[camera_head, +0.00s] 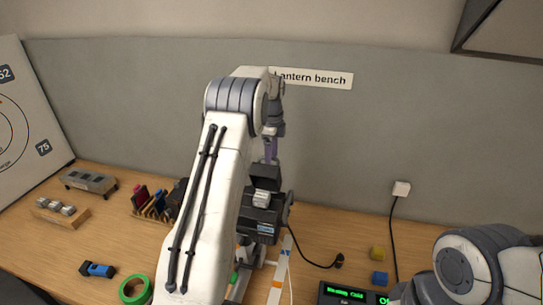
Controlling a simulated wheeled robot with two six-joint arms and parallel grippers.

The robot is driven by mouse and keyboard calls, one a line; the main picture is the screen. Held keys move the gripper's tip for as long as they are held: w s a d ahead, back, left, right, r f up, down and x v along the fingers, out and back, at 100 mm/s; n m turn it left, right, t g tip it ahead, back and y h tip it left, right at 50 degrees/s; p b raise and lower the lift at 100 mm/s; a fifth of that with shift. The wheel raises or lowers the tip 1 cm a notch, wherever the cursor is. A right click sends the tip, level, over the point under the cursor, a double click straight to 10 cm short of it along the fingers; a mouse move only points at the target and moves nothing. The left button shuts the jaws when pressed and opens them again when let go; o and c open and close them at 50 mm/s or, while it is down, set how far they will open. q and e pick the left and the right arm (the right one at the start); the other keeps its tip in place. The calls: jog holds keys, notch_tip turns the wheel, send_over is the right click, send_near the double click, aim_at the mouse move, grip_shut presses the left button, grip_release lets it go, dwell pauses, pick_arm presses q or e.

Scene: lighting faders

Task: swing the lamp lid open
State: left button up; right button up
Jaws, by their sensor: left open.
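My left arm reaches up through the middle of the head view and bends down at the wrist. Its dark left gripper (252,257) points down over the bench, open, with its light fingers low in the picture and partly hidden by my forearm. I cannot make out the lamp or its lid clearly; the gripper and arm cover the middle of the bench. I cannot tell whether the gripper touches anything. My right arm shows at the lower right, but its gripper is out of view.
A green tape ring (136,290), a blue-and-black item (97,270), a wooden block with knobs (60,212) and a grey box (89,183) lie left.

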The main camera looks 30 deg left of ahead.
pick_arm(q)
jog(key=shift+s+f, duration=0.15)
jog(key=shift+f, duration=0.15)
jog(key=shift+w+a+r, duration=0.1)
jog(key=shift+w+a, duration=0.05)
jog(key=shift+w, duration=0.6)
jog(key=shift+w+a+r, duration=0.15)
jog(key=shift+w+a, duration=0.05)
jog(key=shift+w, duration=0.55)
jog(key=shift+w+a+r, duration=0.1)
jog(key=shift+w+a, duration=0.05)
jog(key=shift+w, duration=0.6)
jog(key=shift+r, duration=0.15)
notch_tip(320, 180, up, 8)
jog(key=s, duration=0.2)
jog(key=shift+d, duration=0.2)
jog(key=shift+d, duration=0.1)
